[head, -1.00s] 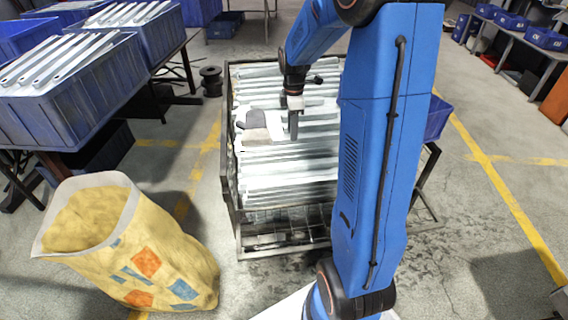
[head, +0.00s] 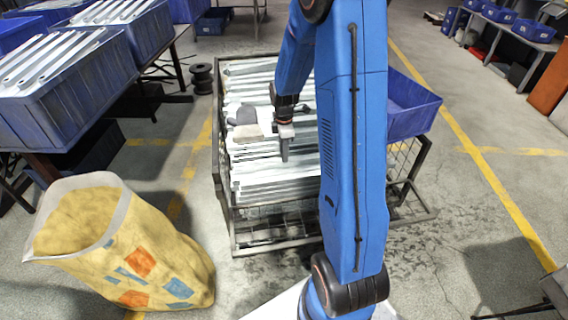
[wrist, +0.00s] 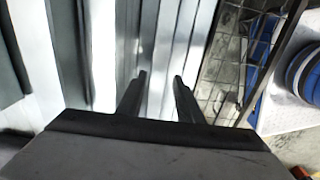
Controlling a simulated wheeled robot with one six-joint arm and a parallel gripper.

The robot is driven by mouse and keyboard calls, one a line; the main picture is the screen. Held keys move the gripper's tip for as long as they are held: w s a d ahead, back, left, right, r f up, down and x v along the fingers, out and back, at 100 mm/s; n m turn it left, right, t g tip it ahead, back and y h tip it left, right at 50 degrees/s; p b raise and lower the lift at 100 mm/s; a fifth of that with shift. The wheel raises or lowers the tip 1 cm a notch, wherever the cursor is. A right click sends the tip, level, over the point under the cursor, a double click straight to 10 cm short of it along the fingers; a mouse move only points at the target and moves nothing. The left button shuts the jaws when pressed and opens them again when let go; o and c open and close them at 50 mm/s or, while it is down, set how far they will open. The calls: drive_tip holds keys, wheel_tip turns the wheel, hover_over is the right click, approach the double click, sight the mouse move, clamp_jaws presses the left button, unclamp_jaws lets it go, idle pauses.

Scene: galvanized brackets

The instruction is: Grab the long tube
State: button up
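Long pale galvanized pieces (head: 262,190) lie side by side in a metal-framed crate; they also fill the left and middle of the wrist view (wrist: 103,50). I cannot tell which of them is the long tube. My gripper (head: 284,156) points down over the pieces in the crate. In the wrist view its two dark fingers (wrist: 160,76) stand apart, with a narrow gap and nothing clearly held between them. Pale pieces show below and between the fingertips. I cannot tell whether the fingers touch them.
A grey and tan glove-like item (head: 247,132) lies on the pieces left of my gripper. The crate frame (head: 236,236) surrounds the load. A blue bin (head: 415,108) stands on the right, a yellow sack (head: 140,250) at front left, and blue bins with brackets (head: 65,105) at left.

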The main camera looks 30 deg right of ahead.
wheel_tip(320, 180, down, 4)
drive_tip(key=shift+w+f, duration=0.1)
clamp_jaws()
idle(0.4)
